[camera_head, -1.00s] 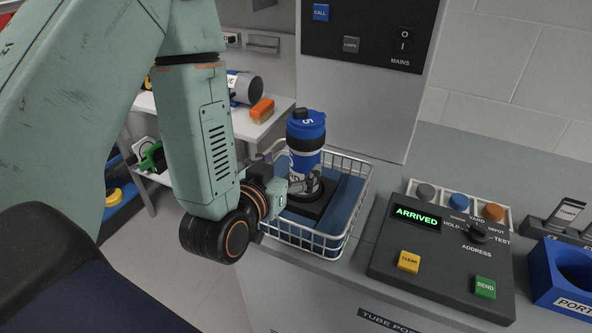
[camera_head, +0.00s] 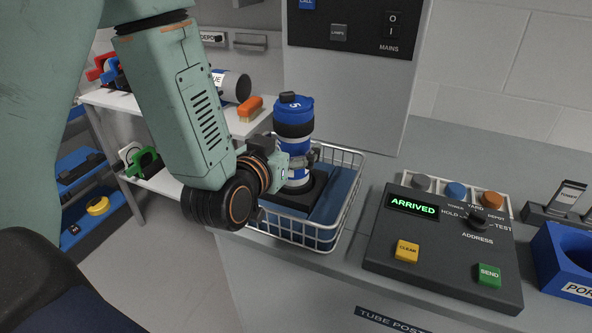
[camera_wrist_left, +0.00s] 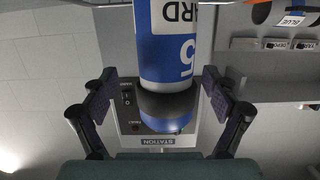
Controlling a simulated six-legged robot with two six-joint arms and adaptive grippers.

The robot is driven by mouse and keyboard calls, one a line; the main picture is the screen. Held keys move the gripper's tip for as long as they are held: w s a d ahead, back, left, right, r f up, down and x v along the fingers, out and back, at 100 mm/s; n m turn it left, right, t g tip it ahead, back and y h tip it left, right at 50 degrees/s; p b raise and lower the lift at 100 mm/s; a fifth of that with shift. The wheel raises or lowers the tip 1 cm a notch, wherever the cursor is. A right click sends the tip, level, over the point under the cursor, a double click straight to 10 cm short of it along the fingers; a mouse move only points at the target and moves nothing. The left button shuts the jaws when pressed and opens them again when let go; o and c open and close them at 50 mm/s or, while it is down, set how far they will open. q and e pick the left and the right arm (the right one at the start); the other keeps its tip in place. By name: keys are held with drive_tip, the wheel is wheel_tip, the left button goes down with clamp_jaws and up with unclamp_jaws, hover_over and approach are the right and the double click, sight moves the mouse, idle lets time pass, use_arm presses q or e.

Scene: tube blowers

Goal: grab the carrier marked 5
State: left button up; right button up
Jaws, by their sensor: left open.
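The carrier marked 5 (camera_head: 294,124) has a blue cap, a dark band and a white and blue body. It stands upright on a black base inside a white wire basket (camera_head: 338,222). My left gripper (camera_head: 300,160) is at the carrier's body, below the dark band. In the left wrist view the carrier (camera_wrist_left: 168,50) is between the two open fingers (camera_wrist_left: 158,97), with a gap on each side. Part of the carrier's lower body is hidden by the gripper in the head view. My right gripper is not in view.
A control panel (camera_head: 385,256) reading ARRIVED stands right of the basket. A blue port block (camera_head: 558,262) is at the far right.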

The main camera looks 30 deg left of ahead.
use_arm(q)
drive_tip(key=w, duration=0.2)
drive_tip(key=w+a+f, duration=0.1)
drive_tip(key=shift+w+a, duration=0.1)
drive_tip(key=shift+w, duration=0.3)
drive_tip(key=shift+d+r, duration=0.1)
drive_tip(key=shift+d, duration=0.2)
drive_tip(key=shift+c, duration=0.3)
drive_tip(key=shift+a, duration=0.3)
drive_tip(key=c, duration=0.4)
drive_tip(key=shift+d, duration=0.2)
drive_tip(key=c, duration=0.5)
clamp_jaws()
